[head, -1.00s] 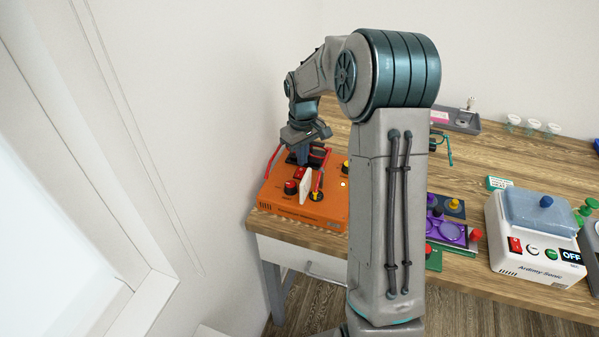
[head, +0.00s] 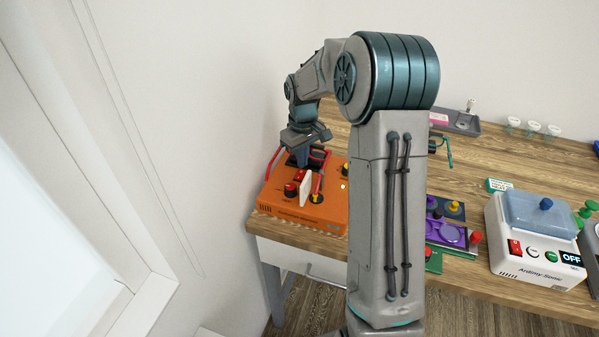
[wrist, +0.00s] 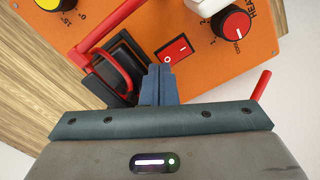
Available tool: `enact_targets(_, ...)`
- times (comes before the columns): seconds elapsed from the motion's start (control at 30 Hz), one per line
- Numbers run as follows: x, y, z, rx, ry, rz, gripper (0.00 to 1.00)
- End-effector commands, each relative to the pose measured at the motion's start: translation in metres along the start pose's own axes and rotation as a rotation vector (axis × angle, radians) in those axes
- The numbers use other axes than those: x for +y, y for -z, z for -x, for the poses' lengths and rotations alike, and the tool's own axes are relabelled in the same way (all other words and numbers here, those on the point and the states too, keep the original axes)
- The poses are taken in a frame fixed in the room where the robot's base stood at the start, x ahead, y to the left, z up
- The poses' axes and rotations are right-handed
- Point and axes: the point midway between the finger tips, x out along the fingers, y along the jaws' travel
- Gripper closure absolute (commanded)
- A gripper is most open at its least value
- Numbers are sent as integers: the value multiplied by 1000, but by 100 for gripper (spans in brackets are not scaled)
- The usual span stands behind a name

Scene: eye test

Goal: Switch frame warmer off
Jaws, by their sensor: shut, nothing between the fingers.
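The orange frame warmer (head: 323,220) sits at the left end of the bench, left of my arm. In the wrist view its orange top (wrist: 215,62) carries a red rocker switch (wrist: 174,50) and a red knob (wrist: 233,23) marked "HEA", the rest cut off. My gripper (wrist: 158,70) is shut and empty, with its fingertips just below the rocker switch in the picture. Whether they touch the switch I cannot tell. In the head view the red rocker (head: 299,175) shows just in front of my gripper (head: 301,160). Which side of the rocker is pressed is unclear.
A red lever frame (wrist: 115,60) with a black pad stands close left of my fingers. A white upright part (head: 306,190) stands beside the knob. A yellow knob (wrist: 48,3) is at upper left. A white device (head: 538,240) reading OFF stands far right.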

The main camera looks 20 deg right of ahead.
Motion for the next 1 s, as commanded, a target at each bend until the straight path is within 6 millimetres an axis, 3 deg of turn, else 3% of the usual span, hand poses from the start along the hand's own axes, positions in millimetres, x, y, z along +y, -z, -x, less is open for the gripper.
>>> enact_targets(0.63, 0, 0, 57, 2, -1, 0, 100)
enact_targets(1.0, 0, 0, 60, 2, -1, 0, 100)
